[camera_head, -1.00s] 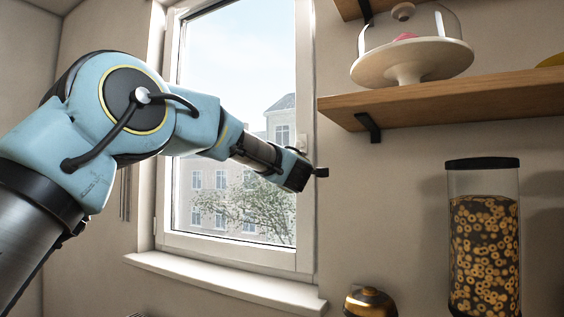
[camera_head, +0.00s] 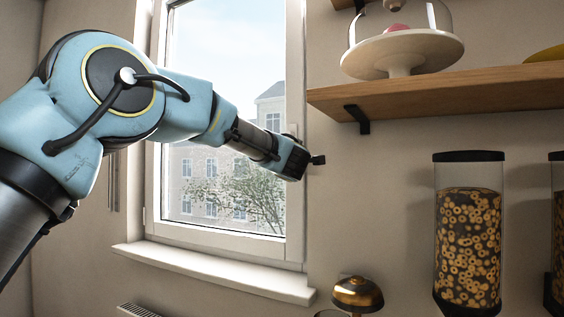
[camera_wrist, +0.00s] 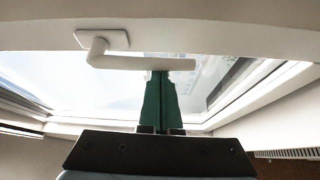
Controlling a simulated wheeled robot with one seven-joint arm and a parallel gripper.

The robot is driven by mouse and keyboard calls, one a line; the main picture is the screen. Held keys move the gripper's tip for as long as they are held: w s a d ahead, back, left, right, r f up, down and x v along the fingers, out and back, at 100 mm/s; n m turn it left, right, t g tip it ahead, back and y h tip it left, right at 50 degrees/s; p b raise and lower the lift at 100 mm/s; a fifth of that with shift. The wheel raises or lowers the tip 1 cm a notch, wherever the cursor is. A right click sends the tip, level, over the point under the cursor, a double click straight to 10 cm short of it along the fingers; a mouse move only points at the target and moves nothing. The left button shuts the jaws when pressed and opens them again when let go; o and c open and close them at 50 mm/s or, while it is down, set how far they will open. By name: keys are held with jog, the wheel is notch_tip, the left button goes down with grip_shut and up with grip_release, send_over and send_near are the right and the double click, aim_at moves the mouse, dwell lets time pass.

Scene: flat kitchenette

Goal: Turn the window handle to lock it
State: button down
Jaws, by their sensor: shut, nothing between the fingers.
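The white window handle (camera_wrist: 140,62) shows in the wrist view. Its base plate (camera_wrist: 102,39) sits on the window frame, and its lever runs to the right across the picture. My gripper (camera_wrist: 160,74) has its green fingers together, tips at the lever's lower edge in the picture, right of the lever's middle. I cannot tell whether they touch it. Nothing is between the fingers. In the head view my gripper (camera_head: 318,160) is at the right side of the window frame (camera_head: 296,215), and my arm hides most of the handle area. The window looks closed.
A wooden shelf (camera_head: 430,90) with a cake stand (camera_head: 402,52) and glass dome is right of the window. Cereal dispensers (camera_head: 468,240) hang below it. A brass dome (camera_head: 357,293) is at the bottom. The sill (camera_head: 215,275) is bare.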

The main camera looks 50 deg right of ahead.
jog(key=s+a+b, duration=0.3)
jog(key=a+b, duration=0.1)
jog(key=a, duration=0.4)
jog(key=shift+s+a, duration=0.25)
jog(key=shift+a, duration=0.15)
dwell(0.4)
